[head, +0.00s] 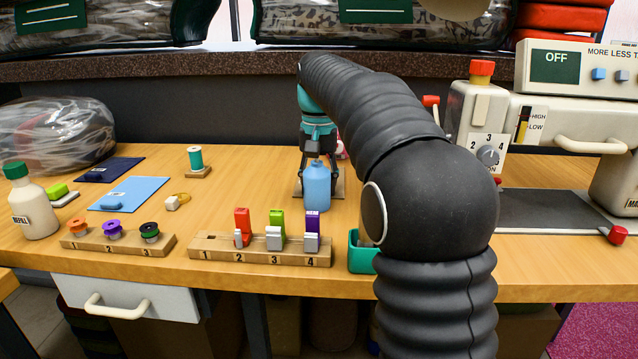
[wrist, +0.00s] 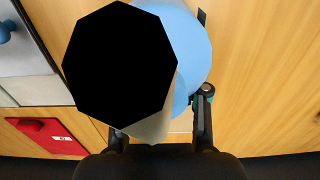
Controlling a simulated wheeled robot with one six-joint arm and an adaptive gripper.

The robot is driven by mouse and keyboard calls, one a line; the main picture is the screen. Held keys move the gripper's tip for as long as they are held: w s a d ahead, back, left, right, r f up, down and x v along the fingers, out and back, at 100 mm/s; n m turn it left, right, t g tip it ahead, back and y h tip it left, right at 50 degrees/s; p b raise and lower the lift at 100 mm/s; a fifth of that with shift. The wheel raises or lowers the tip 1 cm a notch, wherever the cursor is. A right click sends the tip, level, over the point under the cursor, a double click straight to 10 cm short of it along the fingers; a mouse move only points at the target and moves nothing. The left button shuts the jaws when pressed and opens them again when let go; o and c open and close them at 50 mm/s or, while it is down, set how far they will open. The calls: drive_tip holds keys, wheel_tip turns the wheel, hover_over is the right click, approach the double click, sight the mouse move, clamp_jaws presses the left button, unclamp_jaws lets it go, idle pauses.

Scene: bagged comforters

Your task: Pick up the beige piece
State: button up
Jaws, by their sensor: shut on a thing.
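My gripper (head: 318,170) points down at the middle of the bench, behind a light blue bottle (head: 317,188) that hides part of the fingers. In the wrist view, a pale beige piece (wrist: 152,129) lies between my fingers (wrist: 160,130), and the gripper is shut on it. A large black octagonal shape (wrist: 120,65) covers most of this piece and the area above it. The blue shape behind it (wrist: 195,45) is partly hidden. In the head view the held piece is hidden behind the bottle and fingers.
A sealing machine (head: 560,125) is at right. A teal spool (head: 195,160) stands behind left.

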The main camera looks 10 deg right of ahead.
drive_tip(key=shift+r, duration=0.1)
drive_tip(key=shift+r, duration=0.6)
drive_tip(key=r, duration=0.1)
drive_tip(key=r+p, duration=0.1)
drive_tip(key=r, duration=0.1)
drive_tip(key=shift+d+r, duration=0.15)
drive_tip(key=shift+d, duration=0.25)
drive_tip(key=d+r+p, duration=0.1)
drive_tip(key=d+r, duration=0.5)
drive_tip(key=d, duration=0.5)
drive_tip(key=shift+s+r, duration=0.15)
drive_tip(key=shift+s, duration=0.05)
